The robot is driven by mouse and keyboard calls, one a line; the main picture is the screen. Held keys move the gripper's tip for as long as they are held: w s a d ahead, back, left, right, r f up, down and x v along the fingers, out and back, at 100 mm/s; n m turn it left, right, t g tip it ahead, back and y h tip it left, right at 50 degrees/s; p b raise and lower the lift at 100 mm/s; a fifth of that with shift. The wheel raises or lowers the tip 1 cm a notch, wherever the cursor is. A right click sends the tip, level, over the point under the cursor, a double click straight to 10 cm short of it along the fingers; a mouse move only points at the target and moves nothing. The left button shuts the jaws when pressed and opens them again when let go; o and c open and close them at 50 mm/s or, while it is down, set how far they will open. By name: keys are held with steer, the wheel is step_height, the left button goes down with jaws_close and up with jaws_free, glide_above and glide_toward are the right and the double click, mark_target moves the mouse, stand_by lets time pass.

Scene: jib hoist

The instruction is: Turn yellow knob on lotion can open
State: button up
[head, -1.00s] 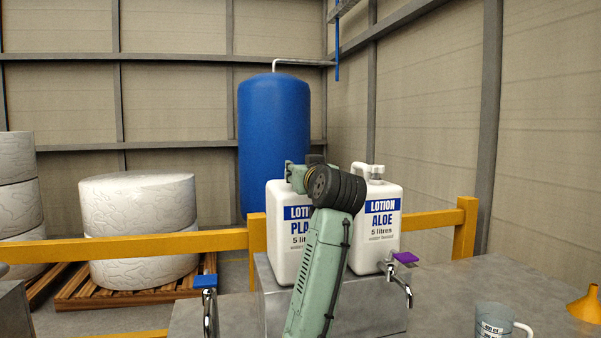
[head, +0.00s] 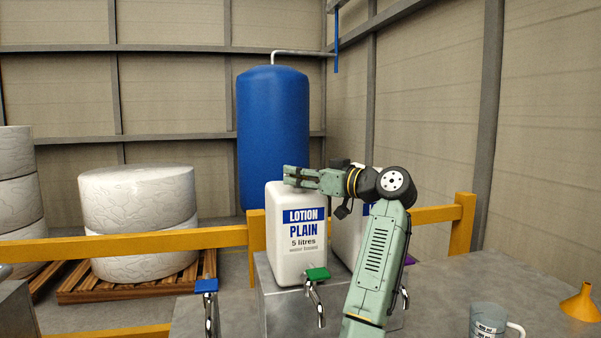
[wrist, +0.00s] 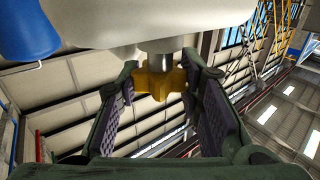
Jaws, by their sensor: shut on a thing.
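The white lotion can labelled PLAIN (head: 297,262) stands upright on a grey block. My gripper (head: 290,174) is at its top, with the hand lying level and coming in from the right. In the wrist view, the yellow knob (wrist: 160,80) sits between my two fingers on a grey metal neck against the white can (wrist: 150,22). My gripper (wrist: 160,85) is shut on this knob. In the head view the knob is hidden behind my fingers. Whether it is open inside cannot be seen.
A second lotion can (head: 345,225) stands to the right, mostly hidden by my arm. Taps with green (head: 317,273) and blue (head: 206,285) handles are in front. A clear jug (head: 487,320) and an orange funnel (head: 582,303) stand at right. A yellow rail (head: 130,241) runs behind.

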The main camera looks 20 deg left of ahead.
stand_by(0.4)
steer(key=o, duration=1.2)
steer(key=v, duration=1.2)
steer(key=shift+w, duration=0.1)
steer(key=shift+d, duration=0.1)
